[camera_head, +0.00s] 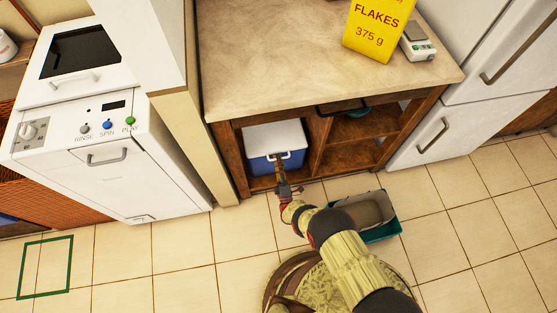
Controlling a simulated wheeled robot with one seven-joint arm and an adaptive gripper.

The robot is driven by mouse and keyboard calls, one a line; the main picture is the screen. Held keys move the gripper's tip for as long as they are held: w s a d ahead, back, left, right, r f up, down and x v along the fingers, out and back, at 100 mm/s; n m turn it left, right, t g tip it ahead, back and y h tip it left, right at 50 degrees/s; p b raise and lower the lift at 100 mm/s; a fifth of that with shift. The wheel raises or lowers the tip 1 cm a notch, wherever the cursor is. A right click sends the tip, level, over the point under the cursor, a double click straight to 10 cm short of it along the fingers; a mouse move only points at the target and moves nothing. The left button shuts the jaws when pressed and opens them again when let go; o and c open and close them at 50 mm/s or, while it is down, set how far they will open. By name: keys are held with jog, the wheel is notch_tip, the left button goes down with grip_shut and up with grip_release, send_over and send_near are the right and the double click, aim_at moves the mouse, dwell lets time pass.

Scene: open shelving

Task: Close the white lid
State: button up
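A blue box with a white lid (273,136) stands in the left compartment of the wooden shelving unit. The lid covers the top of the blue body (261,167); I cannot tell whether a small gap is left between them. A light handle shows at the box's front. My gripper (279,163) reaches in from below, with its tip in front of the box's front edge near that handle. It overlaps the box in this view, so I cannot tell whether it touches. The fingers are too small to tell open from shut.
The wooden shelving unit (240,167) has a stone-like top carrying a yellow flakes box (376,28) and a scale (418,46). A divider stands right of the blue box. A teal bin (384,232) is on the floor beside my arm. White appliances (135,175) flank the unit.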

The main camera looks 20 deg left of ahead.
jog(key=shift+w+a+r, duration=0.1)
jog(key=shift+w+r, duration=0.05)
jog(key=shift+r, duration=0.05)
jog(key=shift+s+f, duration=0.25)
jog(key=shift+s, duration=0.05)
jog(key=s+d, duration=0.7)
jog(key=s, duration=0.3)
jog(key=shift+s+f, duration=0.15)
jog(key=shift+s, duration=0.25)
